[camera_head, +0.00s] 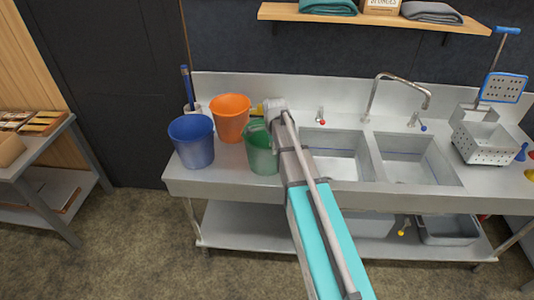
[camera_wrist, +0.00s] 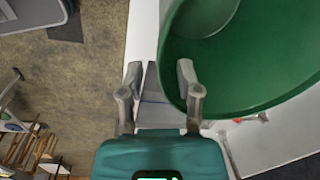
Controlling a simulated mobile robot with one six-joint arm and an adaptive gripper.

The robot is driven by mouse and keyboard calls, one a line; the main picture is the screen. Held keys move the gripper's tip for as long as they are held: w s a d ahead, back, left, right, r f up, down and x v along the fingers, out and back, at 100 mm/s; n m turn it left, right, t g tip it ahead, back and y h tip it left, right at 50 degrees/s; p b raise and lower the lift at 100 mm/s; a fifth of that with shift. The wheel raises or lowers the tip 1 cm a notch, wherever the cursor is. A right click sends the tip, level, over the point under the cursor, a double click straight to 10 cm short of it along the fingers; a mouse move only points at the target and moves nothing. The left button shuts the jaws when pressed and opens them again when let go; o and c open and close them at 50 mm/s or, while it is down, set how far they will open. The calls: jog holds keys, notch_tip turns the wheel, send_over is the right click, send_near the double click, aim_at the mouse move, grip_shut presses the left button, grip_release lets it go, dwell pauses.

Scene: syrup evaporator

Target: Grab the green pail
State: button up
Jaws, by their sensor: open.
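The green pail (camera_head: 262,160) stands on the left part of the steel sink counter, partly hidden by my arm. In the wrist view the green pail (camera_wrist: 245,85) fills the upper right, its open mouth facing the camera. My gripper (camera_wrist: 158,85) is open, with its fingers apart at the pail's left edge. The right finger overlaps the pail's rim in the picture, and the left finger is outside it. I cannot tell whether either finger touches the pail. In the head view the gripper's fingers are not clearly visible.
A blue pail (camera_head: 192,142) and an orange pail (camera_head: 231,117) stand close to the left. Two sink basins (camera_head: 411,157) and a tap (camera_head: 393,90) lie to the right. A perforated metal basket (camera_head: 482,142) stands farther right. A shelf (camera_head: 375,18) hangs above.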

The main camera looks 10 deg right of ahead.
aim_at(272, 157)
jog(key=shift+f, duration=0.15)
jog(key=shift+w+a+f+b, duration=0.1)
jog(key=shift+w+f+b, duration=0.1)
jog(key=shift+f+b, duration=1.1)
jog(key=shift+w+f+b, duration=0.15)
jog(key=shift+f+b, duration=1)
jog(key=shift+b, duration=0.15)
grip_shut()
